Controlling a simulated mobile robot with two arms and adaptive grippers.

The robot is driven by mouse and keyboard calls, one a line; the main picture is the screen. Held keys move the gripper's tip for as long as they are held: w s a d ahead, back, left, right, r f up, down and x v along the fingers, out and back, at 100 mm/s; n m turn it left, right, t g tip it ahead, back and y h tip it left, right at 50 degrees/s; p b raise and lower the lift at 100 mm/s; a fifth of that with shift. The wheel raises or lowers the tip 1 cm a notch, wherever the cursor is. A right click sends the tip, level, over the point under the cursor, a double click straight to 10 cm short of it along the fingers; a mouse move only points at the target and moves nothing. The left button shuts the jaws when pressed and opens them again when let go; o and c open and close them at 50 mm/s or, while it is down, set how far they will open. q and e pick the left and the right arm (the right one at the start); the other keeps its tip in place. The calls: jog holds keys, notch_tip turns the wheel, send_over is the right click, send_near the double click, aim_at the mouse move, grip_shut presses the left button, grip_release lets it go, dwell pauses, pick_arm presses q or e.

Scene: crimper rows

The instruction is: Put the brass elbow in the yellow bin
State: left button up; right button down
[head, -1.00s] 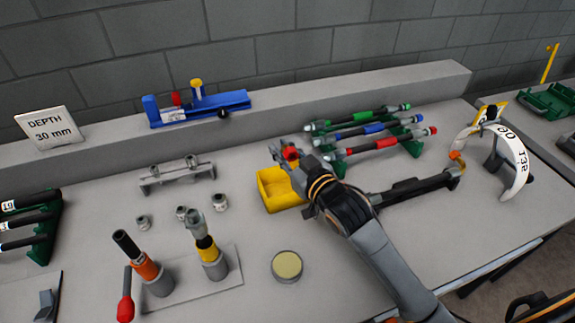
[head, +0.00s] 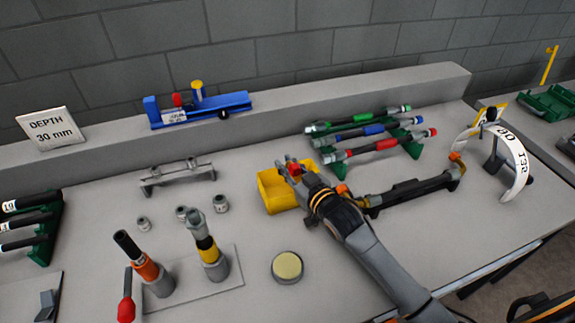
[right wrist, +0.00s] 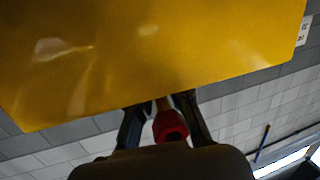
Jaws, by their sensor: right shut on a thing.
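The yellow bin (head: 268,194) stands on the table, left of my right gripper (head: 291,167). A yellow surface fills the top of the right wrist view, and I take it to be the bin's wall (right wrist: 150,50) close up. My right gripper (right wrist: 162,112) is shut on a small piece with a red end (right wrist: 170,126) and a narrow brass-coloured part, which I take to be the brass elbow. Its red end also shows in the head view (head: 294,169), at the bin's right rim. Most of the piece is hidden by the fingers. My left gripper is not in view.
A green rack with coloured-band tools (head: 375,133) stands behind right. A round tin (head: 287,267) and upright handled tools (head: 208,250) stand in front left.

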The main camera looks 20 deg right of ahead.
jog(key=shift+s+f, duration=0.1)
jog(key=shift+f, duration=0.4)
